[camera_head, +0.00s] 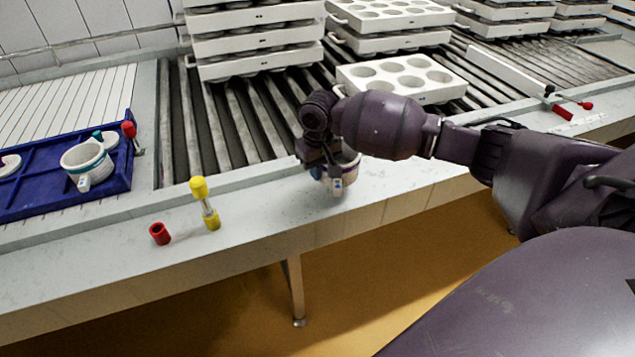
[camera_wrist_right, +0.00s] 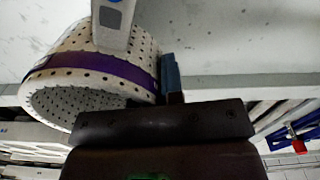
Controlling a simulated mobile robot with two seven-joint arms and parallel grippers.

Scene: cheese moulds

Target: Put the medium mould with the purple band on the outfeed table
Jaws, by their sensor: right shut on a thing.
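The white perforated mould with the purple band (camera_wrist_right: 95,62) is tilted in the right wrist view, with its open end toward the lower left. In the head view the mould (camera_head: 349,172) shows only partly behind my right gripper (camera_head: 322,169), above or on the grey front ledge; I cannot tell whether it touches. My right gripper is shut on the mould's wall, and a blue fingertip shows beside it in the right wrist view (camera_wrist_right: 172,76). My left gripper is not in view. I cannot identify the outfeed table for sure.
A blue tray (camera_head: 125,183) at the left holds a white mould with a teal band (camera_head: 86,160). A yellow-ended piece (camera_head: 205,204) and a red cap (camera_head: 160,233) stand on the ledge (camera_head: 265,195). White multi-hole blocks (camera_head: 400,78) stand on the rollers behind. A red-handled item (camera_head: 565,108) lies right.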

